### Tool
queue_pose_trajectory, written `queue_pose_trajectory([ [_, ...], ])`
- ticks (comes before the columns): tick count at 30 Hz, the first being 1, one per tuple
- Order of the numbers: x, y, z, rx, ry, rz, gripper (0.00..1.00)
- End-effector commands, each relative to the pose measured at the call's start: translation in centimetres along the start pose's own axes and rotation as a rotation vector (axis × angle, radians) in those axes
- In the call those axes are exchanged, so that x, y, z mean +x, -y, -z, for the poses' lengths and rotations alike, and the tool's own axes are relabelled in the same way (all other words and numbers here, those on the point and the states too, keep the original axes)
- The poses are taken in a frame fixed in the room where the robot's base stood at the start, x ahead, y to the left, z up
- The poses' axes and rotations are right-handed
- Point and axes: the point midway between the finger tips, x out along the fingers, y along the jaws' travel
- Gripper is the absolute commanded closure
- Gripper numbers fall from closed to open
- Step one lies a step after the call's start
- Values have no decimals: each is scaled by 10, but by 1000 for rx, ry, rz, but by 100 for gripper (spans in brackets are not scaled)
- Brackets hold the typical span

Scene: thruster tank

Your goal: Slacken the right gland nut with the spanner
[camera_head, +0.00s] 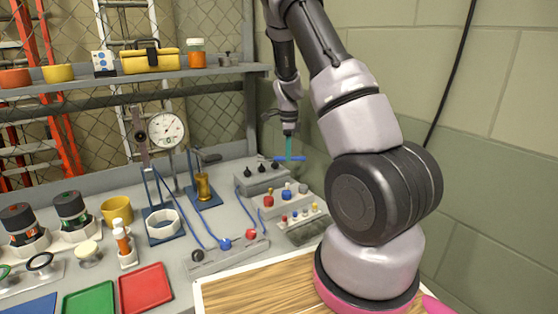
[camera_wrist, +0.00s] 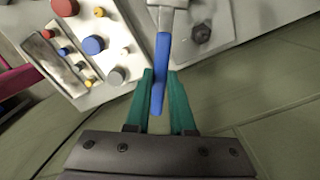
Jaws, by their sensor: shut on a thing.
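My gripper (camera_head: 289,148) is at the back right of the bench, its teal fingers pointing down. In the wrist view my gripper (camera_wrist: 161,78) is shut on the blue handle of the spanner (camera_wrist: 160,75). The spanner's grey metal head is at the top edge of that view and partly cut off. The blue handle (camera_head: 291,158) also shows in the head view. I cannot tell for sure which part is the right gland nut.
A grey block with black knobs (camera_head: 262,169) stands left of my gripper. A stepped holder with coloured knobs (camera_head: 287,193) is in front of it. A dial gauge (camera_head: 166,128) and blue stands are further left. A block wall (camera_head: 455,150) closes the right side.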

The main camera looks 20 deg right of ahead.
Motion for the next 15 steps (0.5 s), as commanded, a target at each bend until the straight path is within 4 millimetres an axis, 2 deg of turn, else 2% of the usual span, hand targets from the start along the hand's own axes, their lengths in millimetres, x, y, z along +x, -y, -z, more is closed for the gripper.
queue_pose_trajectory([
  [5,0,-20,9,274,1,-1,100],
  [12,3,-54,24,747,2,-2,100],
  [15,3,-64,29,888,1,-1,100],
])
